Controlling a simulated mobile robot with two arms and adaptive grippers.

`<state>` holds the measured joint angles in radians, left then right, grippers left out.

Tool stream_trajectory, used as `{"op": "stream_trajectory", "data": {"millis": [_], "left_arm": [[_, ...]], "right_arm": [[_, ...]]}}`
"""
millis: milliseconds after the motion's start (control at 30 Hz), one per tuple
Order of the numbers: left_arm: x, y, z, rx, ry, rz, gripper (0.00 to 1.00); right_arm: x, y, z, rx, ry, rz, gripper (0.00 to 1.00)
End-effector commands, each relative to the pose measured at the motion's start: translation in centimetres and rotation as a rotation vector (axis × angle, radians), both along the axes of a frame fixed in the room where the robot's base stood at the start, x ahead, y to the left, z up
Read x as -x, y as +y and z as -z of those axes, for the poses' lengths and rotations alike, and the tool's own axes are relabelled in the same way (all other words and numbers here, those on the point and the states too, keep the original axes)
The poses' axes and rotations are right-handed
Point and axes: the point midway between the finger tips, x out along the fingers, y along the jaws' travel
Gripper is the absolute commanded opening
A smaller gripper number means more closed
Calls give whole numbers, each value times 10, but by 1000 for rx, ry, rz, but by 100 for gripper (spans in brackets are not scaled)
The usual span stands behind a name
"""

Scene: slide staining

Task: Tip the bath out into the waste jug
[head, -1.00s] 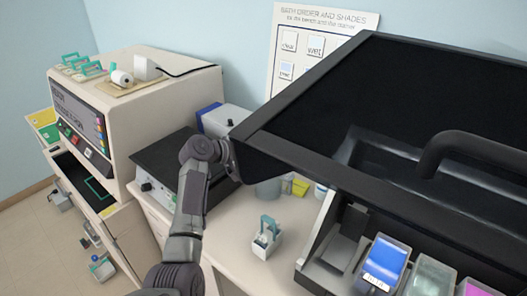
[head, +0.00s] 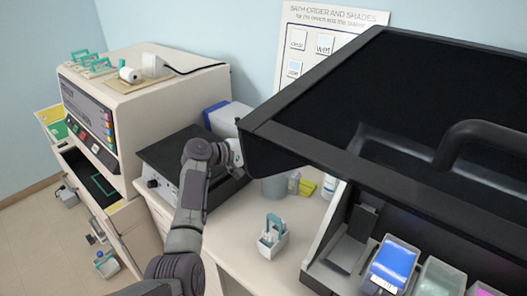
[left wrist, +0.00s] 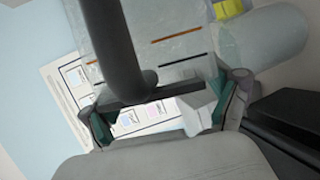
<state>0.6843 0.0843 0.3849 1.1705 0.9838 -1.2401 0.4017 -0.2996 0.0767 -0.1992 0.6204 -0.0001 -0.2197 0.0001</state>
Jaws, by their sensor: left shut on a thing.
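In the left wrist view, a clear, flat-walled vessel (left wrist: 190,68) with an orange and a dark line, likely the bath, fills the upper middle and looks tilted. A dark handle (left wrist: 115,45) runs beside it. My left gripper (left wrist: 160,115) is shut on this vessel at its handle; the exact grip is partly hidden. In the head view my left gripper (head: 228,153) is beside the black hood's left edge, which hides most of it. A grey-green round vessel (head: 275,189), likely the waste jug, stands on the bench below and right of it. It also seems to show in the wrist view (left wrist: 275,38).
The black hood (head: 350,110) overhangs the bench and blocks the right. A small white rack with a teal handle (head: 272,240) stands on the bench. Yellow items (head: 307,187) sit beside the round vessel. Colored baths (head: 393,264) stand under the hood. Free bench (head: 235,225) lies front left.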

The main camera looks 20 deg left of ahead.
Motion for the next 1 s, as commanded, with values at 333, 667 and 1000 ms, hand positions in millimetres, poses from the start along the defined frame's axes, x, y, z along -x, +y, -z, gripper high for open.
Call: {"op": "stream_trajectory", "data": {"millis": [333, 667, 1000], "left_arm": [[1, -1, -4, -23, -9, -1, 19], [4, -11, -17, -196, -71, 0, 19], [4, -13, -19, -232, -85, 0, 19]], "right_arm": [[0, 0, -4, 0, 0, -1, 79], [0, -1, -23, 1, 0, -2, 79], [0, -4, -27, 6, 1, -4, 79]]}}
